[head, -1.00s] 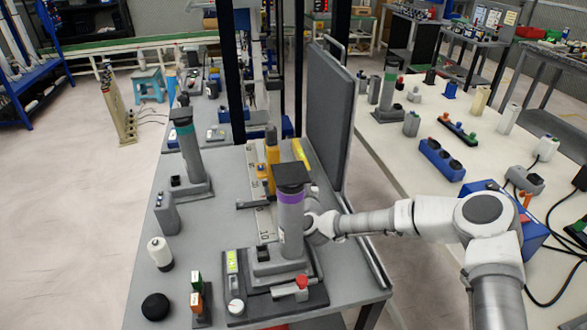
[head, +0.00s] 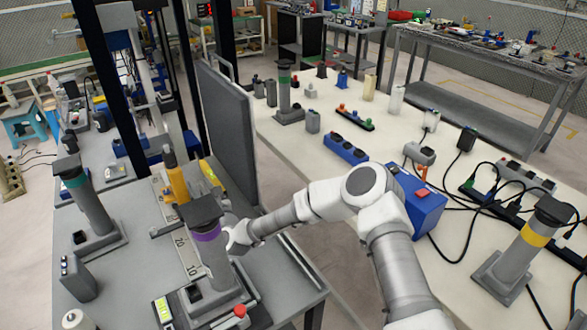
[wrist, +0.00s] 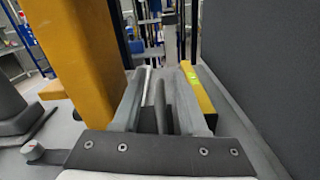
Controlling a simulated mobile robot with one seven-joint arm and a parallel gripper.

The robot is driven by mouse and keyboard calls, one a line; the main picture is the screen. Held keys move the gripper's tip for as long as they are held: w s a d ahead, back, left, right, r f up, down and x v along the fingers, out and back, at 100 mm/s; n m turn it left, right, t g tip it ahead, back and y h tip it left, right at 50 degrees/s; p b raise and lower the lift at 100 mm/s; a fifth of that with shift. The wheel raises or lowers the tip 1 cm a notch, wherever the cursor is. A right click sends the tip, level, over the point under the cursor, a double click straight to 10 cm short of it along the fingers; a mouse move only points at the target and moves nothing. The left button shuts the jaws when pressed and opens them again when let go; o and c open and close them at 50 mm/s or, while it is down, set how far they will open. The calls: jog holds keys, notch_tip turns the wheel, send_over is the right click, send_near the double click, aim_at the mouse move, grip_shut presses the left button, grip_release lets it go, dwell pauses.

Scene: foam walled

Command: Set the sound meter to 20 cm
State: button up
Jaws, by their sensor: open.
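A yellow upright body (head: 177,181), which looks like the sound meter, stands behind the purple-banded post on the grey table. A pale scale (head: 187,256) with marks including 10 and 20 runs towards it. I cannot read its setting. In the wrist view a large yellow upright (wrist: 80,50) is close on the left, beside my gripper (wrist: 160,88). The gripper is open, its fingers apart, with no yellow body between them. In the head view the purple-banded post hides my fingertips; only my white wrist shows beside it.
The purple-banded post (head: 207,245) stands close to my wrist. A grey foam panel (head: 228,130) walls the right side. A yellow block (wrist: 197,92) lies right of my fingers; a teal-banded post (head: 90,200) stands left. A white table (head: 340,190) lies beyond the panel.

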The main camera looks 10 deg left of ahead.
jog(key=v, duration=0.4)
jog(key=shift+s+d+r, duration=0.15)
jog(key=shift+r, duration=0.15)
notch_tip(320, 180, up, 8)
jog(key=s+n+g+y, duration=0.1)
jog(key=n+g, duration=0.1)
jog(key=n, duration=0.4)
jog(key=s+d+r+n+g+h+b, duration=0.1)
jog(key=d+r+n+h, duration=0.1)
jog(key=d+n, duration=0.4)
jog(key=s+d+r+n+g+h+b, duration=0.1)
jog(key=s+d+r+n+h, duration=0.1)
jog(key=d+n, duration=0.4)
jog(key=s+d+r+n+h+b, duration=0.1)
jog(key=d+n+h, duration=0.3)
jog(key=d, duration=0.8)
jog(key=shift+s+d+r+n+g, duration=0.4)
jog(key=shift+s+r+n, duration=0.3)
jog(key=shift+n, duration=0.4)
